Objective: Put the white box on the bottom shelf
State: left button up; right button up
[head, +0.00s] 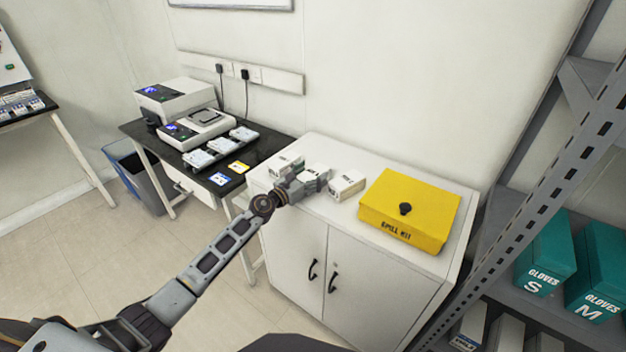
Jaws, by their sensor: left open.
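Small white boxes stand on top of the white cabinet (335,152). One white box (285,165) is left of my left gripper and another (347,184) is just right of it. A third white shape (318,169) shows just behind the gripper, partly hidden by it. My left gripper (312,182) is open among the boxes; whether it touches any of them I cannot tell. The grey shelf rack (512,292) stands at the right; its lower level is cut off by the picture edge. My right gripper is not in view.
A yellow spill kit box (410,208) takes up the cabinet's right part. Teal glove boxes (545,262) stand on a rack shelf, with more boxes (470,325) below. The rack's slotted post (545,190) is an obstacle. A black bench (255,150) with instruments is at left.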

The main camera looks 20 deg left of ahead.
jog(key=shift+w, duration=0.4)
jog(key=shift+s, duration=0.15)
pick_arm(q)
jog(key=shift+c, duration=0.6)
jog(key=c, duration=1.2)
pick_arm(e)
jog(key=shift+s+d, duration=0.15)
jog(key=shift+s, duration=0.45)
